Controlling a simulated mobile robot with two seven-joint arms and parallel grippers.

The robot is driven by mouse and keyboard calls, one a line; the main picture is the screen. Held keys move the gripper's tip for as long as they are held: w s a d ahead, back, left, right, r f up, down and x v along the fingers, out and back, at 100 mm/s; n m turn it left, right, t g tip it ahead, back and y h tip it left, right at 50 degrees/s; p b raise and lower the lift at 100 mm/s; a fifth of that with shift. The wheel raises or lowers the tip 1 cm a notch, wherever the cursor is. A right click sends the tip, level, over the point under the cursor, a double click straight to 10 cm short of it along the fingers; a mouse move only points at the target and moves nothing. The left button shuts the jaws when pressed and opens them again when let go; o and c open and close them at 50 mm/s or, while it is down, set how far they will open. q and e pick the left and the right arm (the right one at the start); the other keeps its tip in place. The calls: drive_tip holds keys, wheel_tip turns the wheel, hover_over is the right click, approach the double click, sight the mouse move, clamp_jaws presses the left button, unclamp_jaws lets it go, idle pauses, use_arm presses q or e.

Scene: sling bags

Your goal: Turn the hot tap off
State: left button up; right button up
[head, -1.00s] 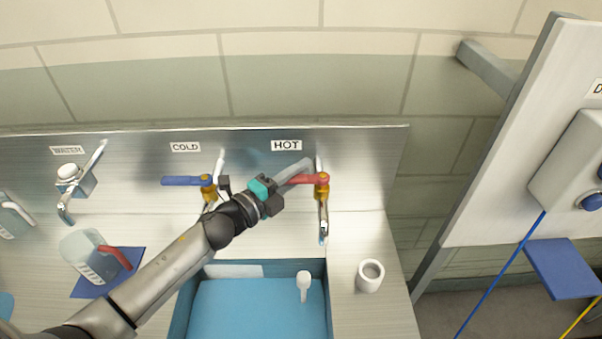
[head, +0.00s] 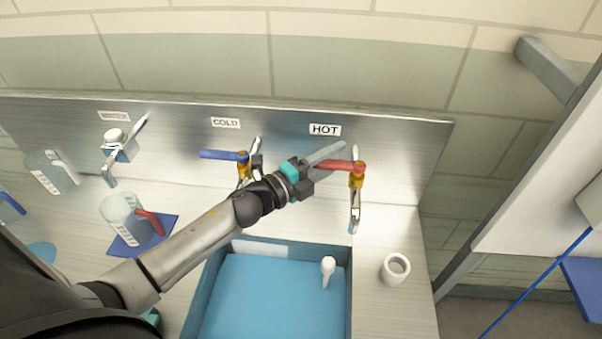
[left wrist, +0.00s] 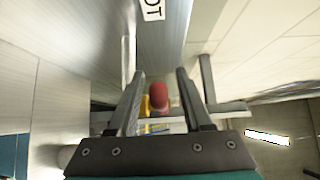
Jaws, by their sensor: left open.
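The hot tap (head: 356,190) stands under the HOT label (head: 325,130) on the metal splashback. Its red lever (head: 343,166) points left, level, across the front of the splashback. My left gripper (head: 330,158) is open at the lever's free end. In the left wrist view, the red lever end (left wrist: 159,97) shows between the two open fingers (left wrist: 158,100), with yellow tap body behind it. I cannot tell whether either finger touches the lever. My right gripper is not in view.
The cold tap's blue lever (head: 224,155) is to the left. Below is a blue basin (head: 341,300) holding a white object (head: 328,268). A white cup (head: 396,268) stands right of it. A clear jug (head: 124,217) with a red handle sits on a blue mat (head: 140,247).

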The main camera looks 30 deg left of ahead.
use_arm(q)
drive_tip(key=b+v, duration=0.2)
drive_tip(key=v, duration=1.2)
drive_tip(key=shift+s, duration=0.2)
